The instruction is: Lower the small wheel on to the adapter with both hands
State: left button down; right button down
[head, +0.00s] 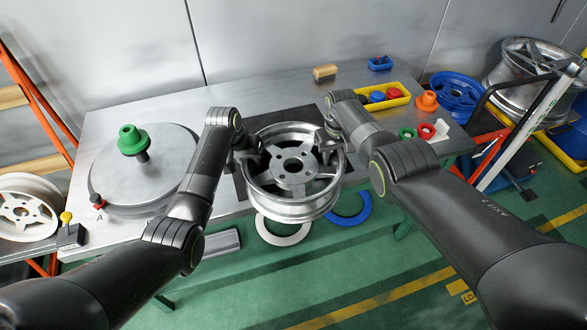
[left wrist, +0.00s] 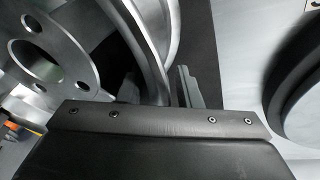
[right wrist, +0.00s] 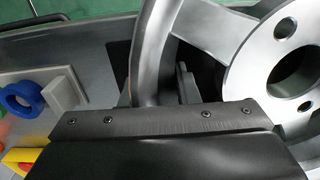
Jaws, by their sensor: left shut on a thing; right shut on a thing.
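The small wheel (head: 271,180), silver with several spokes and a hub with a round centre hole, is between my two grippers near the table's front edge. My left gripper (head: 252,155) is shut on its left rim; the rim also shows in the left wrist view (left wrist: 152,55). My right gripper (head: 329,143) is shut on its right rim, which shows in the right wrist view (right wrist: 150,60).
A dark mat (head: 298,116) lies behind the wheel. A yellow tray (head: 397,89), an orange cone (head: 427,101), a green ring (head: 407,133) and a red ring (head: 425,130) are at right. A wooden block (head: 325,72) lies at the back.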

pick_arm(q)
jog(key=shift+w+r, duration=0.15)
jog(key=shift+r, duration=0.1)
pick_arm(e)
jog(key=shift+w+r, duration=0.15)
jog(key=shift+r, duration=0.1)
